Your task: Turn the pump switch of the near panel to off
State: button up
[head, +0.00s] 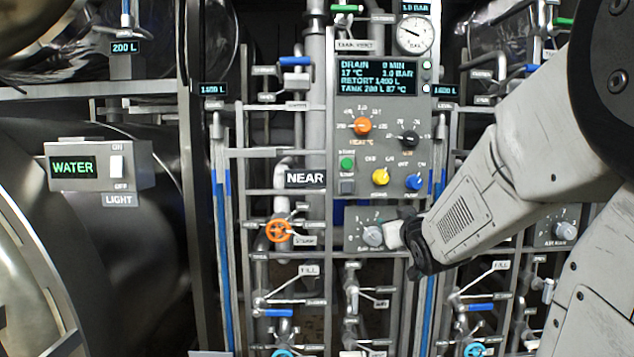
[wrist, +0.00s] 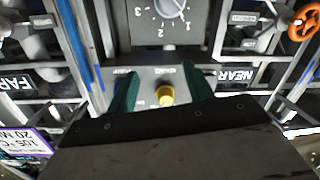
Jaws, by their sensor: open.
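The near panel (head: 345,150) stands at the middle of the head view. Its blue pump switch (head: 413,181) is at the lower right, with a light pointer that seems tilted up and right, toward the on mark. A yellow switch (head: 380,177) sits left of it. In the wrist view, which is upside down, my gripper (wrist: 164,92) is open and empty. The yellow switch (wrist: 166,95) shows between its two dark green fingers. Contact with the panel cannot be told.
A grey dial box (head: 372,236) is just below the panel, close to my arm's end. An orange valve wheel (head: 278,230) and the NEAR sign (head: 305,178) are to the left. Pipes and blue level tubes (head: 222,240) surround the panel. A light switch box (head: 98,165) is far left.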

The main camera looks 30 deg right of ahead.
aim_at(417, 184)
jog(key=s+d+r+n+t+h, duration=0.1)
jog(key=s+d+r+t+h, duration=0.15)
jog(key=d+r+t, duration=0.35)
jog(key=shift+g+y, duration=0.3)
jog(key=shift+y, duration=0.25)
jog(key=w+d, duration=0.1)
jog(key=w, duration=0.1)
jog(key=w+d+r, duration=0.1)
jog(key=w+d, duration=0.2)
jog(key=shift+w+d+r, duration=0.2)
jog(key=shift+w+r, duration=0.1)
jog(key=shift+w, duration=0.1)
jog(key=c, duration=1)
